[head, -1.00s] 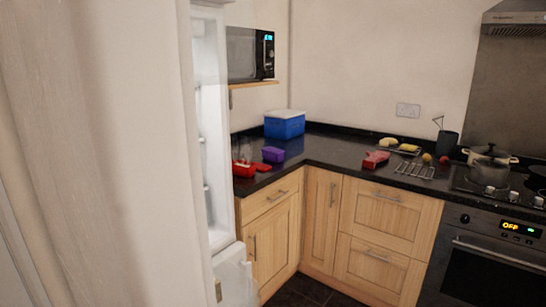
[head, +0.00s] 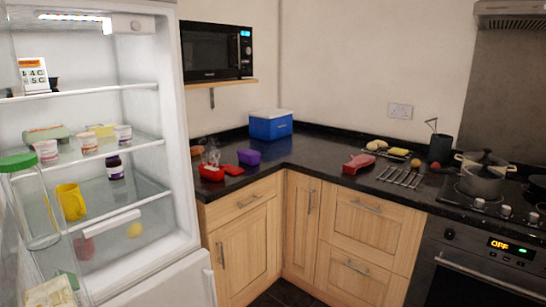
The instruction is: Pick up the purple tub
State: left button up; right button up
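The purple tub (head: 249,157) sits on the dark granite worktop, left of the corner. It stands in front of the blue box with the white lid (head: 270,125), just behind and right of the red containers (head: 211,173). Neither of my grippers shows in the head view.
An open fridge (head: 188,215) with food on its shelves stands at the left, beside the worktop. A microwave (head: 216,52) sits on a wall shelf above. A red item (head: 358,164), a wire rack (head: 400,177) and pots (head: 483,176) are to the right. The worktop corner (head: 310,165) is clear.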

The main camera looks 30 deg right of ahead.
aim_at(254, 162)
jog(key=i+l, duration=0.15)
jog(key=l, duration=0.25)
jog(key=i+l, duration=0.15)
jog(key=l, duration=0.3)
jog(key=i+l, duration=0.2)
jog(key=l, duration=0.2)
jog(key=i+l+z, duration=0.1)
jog(key=l, duration=0.3)
jog(key=i+l, duration=0.2)
jog(key=l, duration=0.2)
